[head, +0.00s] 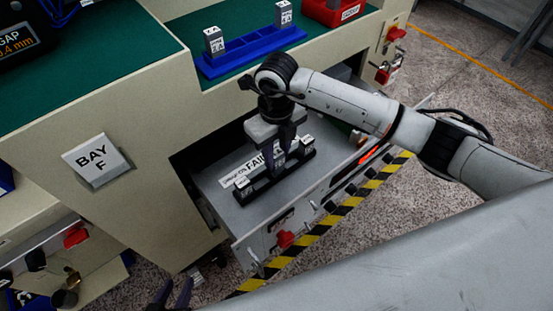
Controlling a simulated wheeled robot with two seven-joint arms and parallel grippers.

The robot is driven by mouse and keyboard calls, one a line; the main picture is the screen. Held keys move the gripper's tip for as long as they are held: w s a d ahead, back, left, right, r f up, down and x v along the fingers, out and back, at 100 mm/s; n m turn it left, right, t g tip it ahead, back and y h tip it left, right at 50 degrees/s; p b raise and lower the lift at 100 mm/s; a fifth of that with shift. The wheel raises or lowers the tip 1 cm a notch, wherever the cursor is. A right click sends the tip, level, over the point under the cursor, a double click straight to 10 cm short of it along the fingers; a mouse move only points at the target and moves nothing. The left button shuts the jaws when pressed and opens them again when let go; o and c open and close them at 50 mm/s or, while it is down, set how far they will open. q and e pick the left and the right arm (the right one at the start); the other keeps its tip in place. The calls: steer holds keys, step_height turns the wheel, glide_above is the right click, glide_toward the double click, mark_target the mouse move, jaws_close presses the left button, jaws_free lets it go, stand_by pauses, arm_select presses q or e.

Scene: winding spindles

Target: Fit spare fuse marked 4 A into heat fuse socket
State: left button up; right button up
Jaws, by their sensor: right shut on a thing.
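My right gripper (279,143) reaches down over an open grey drawer (215,190). It is shut on a small pale block (279,160) at a black rack (272,182) in the drawer. The fingers partly hide the block, and I cannot tell whether it is seated in the rack. Other small labelled blocks sit at the rack's near-left end (242,183) and far-right end (307,144). Their markings are too small to read. My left gripper (172,292) shows only as two dark, spread fingers at the bottom edge, apart from everything.
A blue rack (250,53) with two labelled blocks (214,40) stands on the green worktop (100,75). A red bin (333,10) is at its back right.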

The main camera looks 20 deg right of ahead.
mark_target(276, 153)
steer(key=shift+f, duration=1.25)
steer(key=shift+f, duration=0.2)
steer(key=o, duration=1.1)
steer(key=shift+c, duration=0.2)
steer(key=shift+r, duration=0.55)
step_height(276, 153, up, 11)
steer(key=shift+r+b, duration=0.2)
steer(key=shift+b, duration=0.15)
